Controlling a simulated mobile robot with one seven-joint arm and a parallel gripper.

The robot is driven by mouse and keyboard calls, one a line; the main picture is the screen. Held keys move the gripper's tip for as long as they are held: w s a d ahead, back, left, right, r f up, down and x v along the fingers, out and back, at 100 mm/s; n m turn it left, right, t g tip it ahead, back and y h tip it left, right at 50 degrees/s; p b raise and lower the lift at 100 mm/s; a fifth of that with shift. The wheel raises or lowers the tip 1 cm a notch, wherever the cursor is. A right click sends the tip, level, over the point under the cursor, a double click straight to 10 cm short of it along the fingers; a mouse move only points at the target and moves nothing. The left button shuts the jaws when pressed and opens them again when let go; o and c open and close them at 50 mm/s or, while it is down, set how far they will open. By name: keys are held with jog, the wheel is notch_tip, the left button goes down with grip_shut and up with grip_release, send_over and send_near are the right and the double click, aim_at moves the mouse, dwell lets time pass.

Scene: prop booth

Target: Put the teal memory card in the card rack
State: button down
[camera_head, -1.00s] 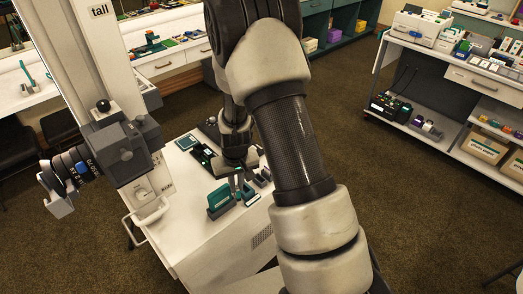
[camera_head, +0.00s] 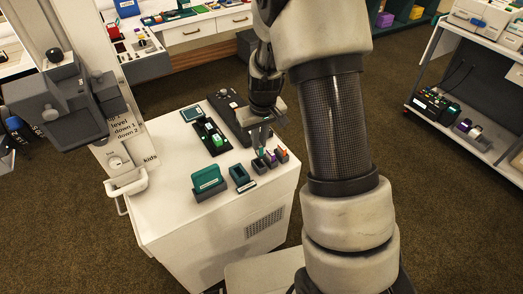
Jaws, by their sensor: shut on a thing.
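My gripper (camera_head: 262,142) points down over the right side of the white cart top. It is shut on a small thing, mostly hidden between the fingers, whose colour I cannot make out. Just below it stand several small dark holders (camera_head: 259,166) with bits of orange, red and purple. A black rack (camera_head: 201,137) with green and white pieces in it lies further back, left of my gripper. I cannot tell for sure which of these is the card rack. A larger teal block (camera_head: 206,177) stands upright in a grey base at the front left.
A dark holder with an open middle (camera_head: 242,178) sits right of the teal block. The cart's front (camera_head: 185,222) is bare. A grey machine (camera_head: 62,110) stands left.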

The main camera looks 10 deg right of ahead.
aim_at(259, 153)
jog(key=shift+w+f+n+b, duration=0.3)
jog(key=shift+f+b, duration=0.1)
jog(key=shift+b, duration=0.3)
jog(key=shift+r+n+b, duration=0.3)
jog(key=shift+r+b, duration=0.1)
jog(key=shift+b, duration=0.2)
jog(key=shift+f+b, duration=1.15)
jog(key=shift+f, duration=0.6)
jog(key=shift+f+b, duration=0.55)
jog(key=shift+f, duration=0.05)
jog(key=shift+f+b, duration=0.4)
jog(key=shift+f, duration=0.1)
jog(key=shift+f, duration=0.15)
jog(key=shift+f+b, duration=0.5)
